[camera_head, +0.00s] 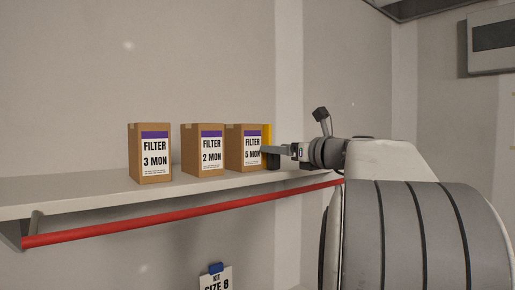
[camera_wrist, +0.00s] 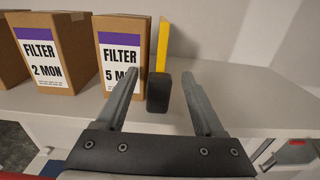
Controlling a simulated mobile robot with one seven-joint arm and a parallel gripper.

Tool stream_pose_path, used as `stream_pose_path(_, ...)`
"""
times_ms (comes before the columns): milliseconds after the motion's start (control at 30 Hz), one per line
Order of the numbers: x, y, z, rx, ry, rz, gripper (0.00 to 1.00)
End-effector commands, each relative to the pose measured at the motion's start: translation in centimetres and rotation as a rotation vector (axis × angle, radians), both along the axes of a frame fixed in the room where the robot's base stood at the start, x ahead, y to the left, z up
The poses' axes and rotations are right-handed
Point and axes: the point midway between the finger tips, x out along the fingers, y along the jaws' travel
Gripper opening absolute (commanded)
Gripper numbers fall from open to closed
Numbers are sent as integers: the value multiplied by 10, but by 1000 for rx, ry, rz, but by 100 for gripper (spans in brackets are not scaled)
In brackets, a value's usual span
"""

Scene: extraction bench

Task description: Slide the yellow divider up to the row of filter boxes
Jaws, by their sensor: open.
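The yellow divider (camera_wrist: 163,42) stands upright just right of the row's last box, "FILTER 5 MON" (camera_wrist: 121,42); whether they touch I cannot tell. In the head view the divider (camera_head: 267,134) shows as a thin strip behind my gripper. A dark block (camera_wrist: 158,92) is at the divider's near edge. My gripper (camera_wrist: 160,73) is open, one finger on each side of the dark block, with gaps visible. The left finger overlaps the front of the "FILTER 5 MON" box in the wrist view. "FILTER 2 MON" (camera_head: 203,150) and "FILTER 3 MON" (camera_head: 150,153) stand further left, with gaps between boxes.
The boxes stand on a pale shelf (camera_head: 80,193) against the wall. A red bar (camera_head: 180,215) runs below its front edge. The shelf right of the divider is clear in the wrist view. A "SIZE 8" card (camera_head: 216,280) hangs below.

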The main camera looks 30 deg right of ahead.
Motion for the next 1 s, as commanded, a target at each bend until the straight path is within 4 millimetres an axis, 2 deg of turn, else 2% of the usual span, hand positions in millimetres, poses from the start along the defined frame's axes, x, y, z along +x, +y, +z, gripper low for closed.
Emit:
stream_pose_path(133, 0, 0, 0, 0, 0, 0, 68)
stream_pose_path(500, -1, 0, 0, 0, 0, 0, 2)
stream_pose_path(1000, -1, 0, 0, 0, 0, -1, 0)
